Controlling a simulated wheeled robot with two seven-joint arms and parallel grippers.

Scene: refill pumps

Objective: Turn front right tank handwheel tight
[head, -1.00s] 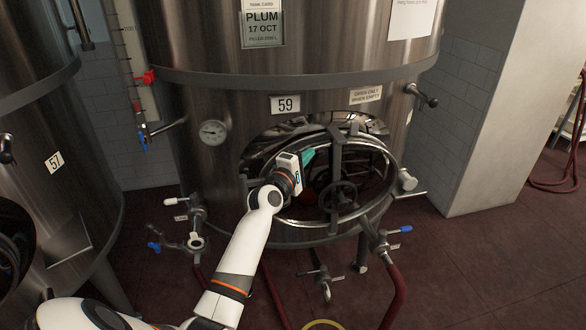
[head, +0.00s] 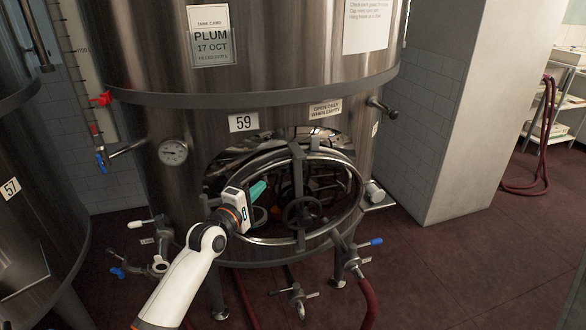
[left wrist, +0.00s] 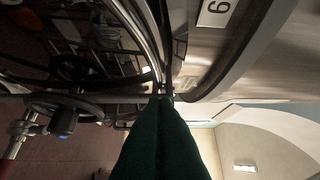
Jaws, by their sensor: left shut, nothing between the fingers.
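Steel tank 59 (head: 300,105) has an oval manway with a bright-rimmed door (head: 357,195) standing ajar in front of the opening. A dark crossbar (head: 298,170) runs vertically over the door and carries a dark spoked handwheel (head: 304,212). My left gripper (head: 259,189) is at the left part of the door, up and left of the handwheel and apart from it. Its green fingers are shut and empty. My right gripper is out of view.
Below the manway are a valve with a blue lever (head: 361,243), a bottom valve (head: 297,297) and a red hose (head: 368,298). Tank 57 (head: 25,215) stands at left. A pale pillar (head: 480,110) stands at right, with open floor before it.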

